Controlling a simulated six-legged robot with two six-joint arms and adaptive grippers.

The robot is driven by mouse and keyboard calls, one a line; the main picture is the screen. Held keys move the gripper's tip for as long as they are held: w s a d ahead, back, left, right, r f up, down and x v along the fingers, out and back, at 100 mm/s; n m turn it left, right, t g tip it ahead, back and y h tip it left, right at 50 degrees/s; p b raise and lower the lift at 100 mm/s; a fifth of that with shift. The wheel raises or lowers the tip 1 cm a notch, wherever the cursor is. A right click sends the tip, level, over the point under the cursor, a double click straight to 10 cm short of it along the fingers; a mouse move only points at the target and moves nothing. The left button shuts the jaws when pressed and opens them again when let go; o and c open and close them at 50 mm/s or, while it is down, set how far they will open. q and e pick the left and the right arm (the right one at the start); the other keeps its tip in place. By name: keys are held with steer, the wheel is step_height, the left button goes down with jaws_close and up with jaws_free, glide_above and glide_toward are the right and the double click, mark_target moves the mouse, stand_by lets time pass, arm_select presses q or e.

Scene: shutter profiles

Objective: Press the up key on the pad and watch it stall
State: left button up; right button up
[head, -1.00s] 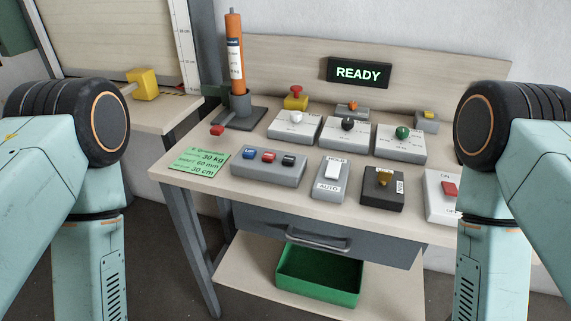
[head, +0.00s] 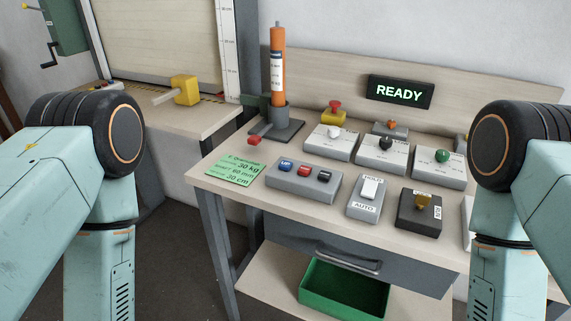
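The pad (head: 302,187) is a grey box on the bench with several keys in a row. Its up key (head: 286,165) is blue and labelled UP, at the left end. A red key (head: 304,171) is in the middle and a dark key (head: 324,176) at the right. The shutter (head: 155,40) is a pale panel at the upper left, beside a white centimetre scale (head: 227,45). The display (head: 399,92) reads READY in green. My two arms stand at the left and right edges, away from the pad. Neither gripper shows.
A green note (head: 235,170) lies left of the pad. Behind are an orange cylinder on a stand (head: 278,75) and a red mushroom button (head: 334,107). A green bin (head: 343,292) sits below.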

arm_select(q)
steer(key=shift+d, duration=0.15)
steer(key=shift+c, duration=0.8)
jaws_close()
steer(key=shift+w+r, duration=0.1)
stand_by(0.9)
